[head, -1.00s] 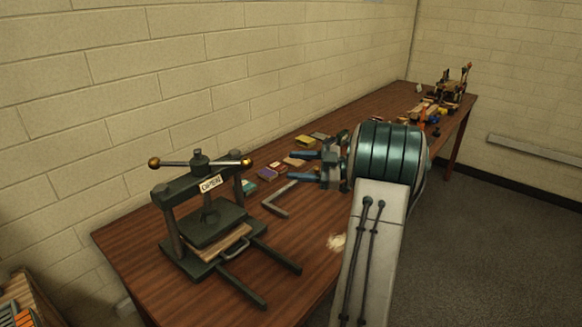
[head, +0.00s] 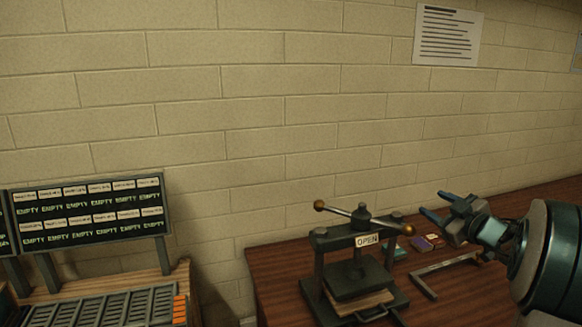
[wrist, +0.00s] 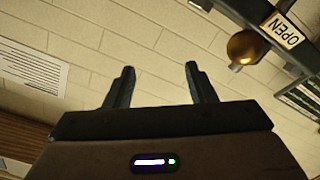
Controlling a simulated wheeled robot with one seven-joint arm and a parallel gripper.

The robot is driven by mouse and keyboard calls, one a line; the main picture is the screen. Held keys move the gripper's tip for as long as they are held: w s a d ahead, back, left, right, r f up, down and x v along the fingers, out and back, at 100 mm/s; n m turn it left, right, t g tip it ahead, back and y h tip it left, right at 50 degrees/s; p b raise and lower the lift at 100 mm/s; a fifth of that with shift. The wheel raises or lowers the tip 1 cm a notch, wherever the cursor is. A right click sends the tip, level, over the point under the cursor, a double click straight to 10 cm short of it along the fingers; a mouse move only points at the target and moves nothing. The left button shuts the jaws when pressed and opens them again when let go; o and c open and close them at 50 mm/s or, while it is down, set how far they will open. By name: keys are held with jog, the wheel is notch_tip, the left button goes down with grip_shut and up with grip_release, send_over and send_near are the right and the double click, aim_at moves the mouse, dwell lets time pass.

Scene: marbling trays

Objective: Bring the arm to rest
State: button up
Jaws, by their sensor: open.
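My gripper (head: 440,215) is at the right of the head view, held out above the wooden table with its blue fingers pointing left toward the press. Its two fingers are apart with nothing between them. In the wrist view the gripper (wrist: 160,85) also shows two separated dark fingers against the brick wall. My arm reaches in from the right edge of the head view, and most of it is cut off there.
A dark screw press (head: 357,268) with an "OPEN" sign (head: 367,240) stands on the table (head: 275,262), left of my gripper. A metal square (head: 424,285) and small colored blocks (head: 421,243) lie nearby. A display board (head: 88,208) and slotted rack (head: 110,308) stand at left.

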jog(key=s+a+f+m+g+h, duration=0.2)
jog(key=s+a+f+m+g, duration=0.1)
jog(key=s+a, duration=0.4)
jog(key=s+a+f+m+g+h, duration=0.1)
jog(key=s+a+f+m+g, duration=0.2)
jog(key=s, duration=1.1)
jog(key=s+a+f+m+g+h, duration=0.2)
jog(key=s+a+f+m+g, duration=0.2)
jog(key=s+a, duration=0.7)
notch_tip(320, 180, down, 3)
jog(key=g, duration=0.3)
jog(key=shift+s+a+h, duration=0.2)
jog(key=shift+s+h, duration=0.05)
jog(key=shift+h, duration=0.05)
jog(key=shift+r, duration=0.1)
dwell(1.4)
